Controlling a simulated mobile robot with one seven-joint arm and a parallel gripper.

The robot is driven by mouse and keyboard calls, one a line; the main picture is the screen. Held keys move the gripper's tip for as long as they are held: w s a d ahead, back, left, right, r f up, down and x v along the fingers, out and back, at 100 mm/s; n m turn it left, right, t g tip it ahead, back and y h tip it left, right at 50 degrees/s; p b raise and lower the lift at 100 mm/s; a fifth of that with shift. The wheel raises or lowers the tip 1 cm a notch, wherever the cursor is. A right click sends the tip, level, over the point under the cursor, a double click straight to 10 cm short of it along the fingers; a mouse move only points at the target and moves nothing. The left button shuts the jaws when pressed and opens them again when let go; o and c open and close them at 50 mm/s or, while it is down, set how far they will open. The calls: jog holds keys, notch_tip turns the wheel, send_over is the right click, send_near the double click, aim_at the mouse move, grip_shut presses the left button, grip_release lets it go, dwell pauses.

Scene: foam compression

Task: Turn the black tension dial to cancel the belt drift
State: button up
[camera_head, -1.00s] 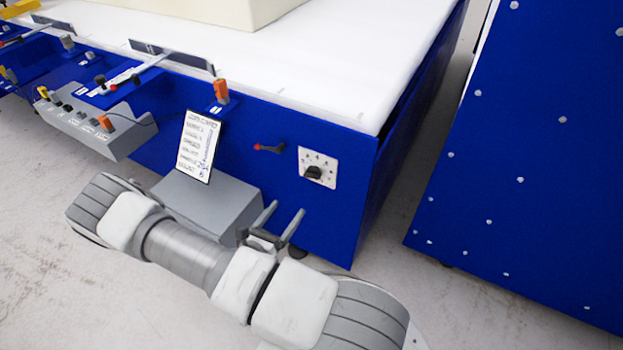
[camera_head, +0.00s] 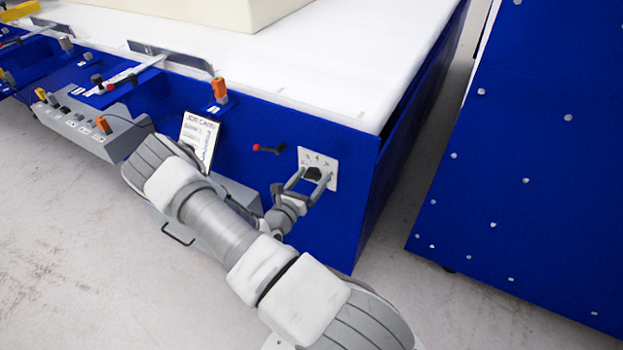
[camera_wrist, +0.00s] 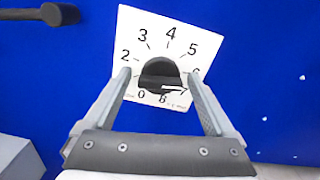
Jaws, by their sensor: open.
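The black tension dial (camera_head: 313,172) sits on a white number plate (camera_head: 331,160) on the blue front panel, near its right corner. In the wrist view the dial (camera_wrist: 159,70) is a round black knob with a light mark at its lower right, near the 7. My gripper (camera_head: 311,176) is open in front of the plate. In the wrist view its fingers (camera_wrist: 159,76) stand on the left and right of the dial, with a gap on each side. The left finger hides the 1, and the right one partly covers the 6.
A red-tipped lever (camera_head: 268,149) sticks out left of the plate. A job card (camera_head: 197,138) and an orange switch (camera_head: 219,88) are farther left. The white belt (camera_head: 330,70) carries a cream foam block (camera_head: 190,14). Another blue cabinet (camera_head: 530,150) stands right, across a floor gap.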

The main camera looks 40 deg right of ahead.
jog(key=c, duration=1.4)
jog(key=n+p, duration=0.2)
jog(key=n, duration=0.1)
jog(key=shift+s+r, duration=0.1)
jog(key=n+p, duration=0.2)
jog(key=n, duration=0.2)
jog(key=shift+n, duration=0.3)
jog(key=n+p, duration=0.1)
jog(key=n, duration=0.2)
jog(key=shift+n, duration=0.3)
jog(key=shift+s+n+p, duration=0.1)
jog(key=shift+n+p, duration=0.45)
jog(key=shift+n, duration=1.65)
